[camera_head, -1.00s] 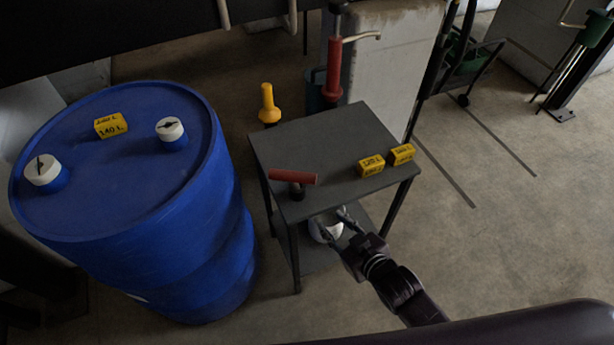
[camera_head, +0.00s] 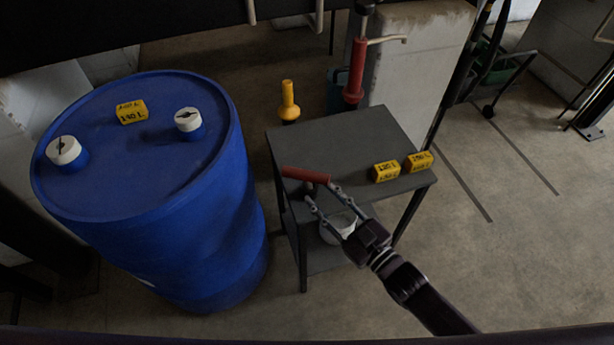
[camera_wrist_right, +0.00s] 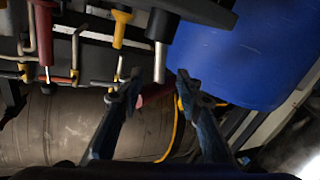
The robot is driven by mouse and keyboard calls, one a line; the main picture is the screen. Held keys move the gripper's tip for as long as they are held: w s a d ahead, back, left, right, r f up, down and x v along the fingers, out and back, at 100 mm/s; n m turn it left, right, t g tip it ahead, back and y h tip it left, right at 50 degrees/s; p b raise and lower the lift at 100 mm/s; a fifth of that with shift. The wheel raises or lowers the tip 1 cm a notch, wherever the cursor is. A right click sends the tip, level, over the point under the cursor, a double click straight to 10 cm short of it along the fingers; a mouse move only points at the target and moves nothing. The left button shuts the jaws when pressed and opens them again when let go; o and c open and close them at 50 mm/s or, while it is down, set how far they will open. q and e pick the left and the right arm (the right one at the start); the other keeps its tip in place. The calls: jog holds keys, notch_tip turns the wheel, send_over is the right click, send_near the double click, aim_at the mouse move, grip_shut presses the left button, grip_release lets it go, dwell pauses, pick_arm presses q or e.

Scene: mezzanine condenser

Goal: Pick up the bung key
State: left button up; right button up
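The bung key, a T-shaped tool with a red bar handle (camera_head: 305,174) and a short dark stem, stands at the left front corner of the grey table (camera_head: 345,133). My right gripper (camera_head: 323,195) is open, its two fingers spread and pointing at the handle from the front right. The fingertips are close to the key; I cannot tell if they touch it. In the right wrist view the open fingers (camera_wrist_right: 152,84) have a grey cylinder (camera_wrist_right: 160,55) just beyond them, and I cannot tell surely whether it is the key. My left gripper is not in view.
Two yellow labelled blocks (camera_head: 386,171) (camera_head: 418,161) sit at the table's right edge. A big blue drum (camera_head: 150,200) with white-capped bungs stands left. A yellow-handled item (camera_head: 288,100) and a red pump (camera_head: 356,70) are behind the table. A white container (camera_head: 338,226) is below the tabletop.

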aim_at(310, 184)
jog(key=x, duration=0.6)
jog(key=shift+w+a, duration=0.1)
grip_shut()
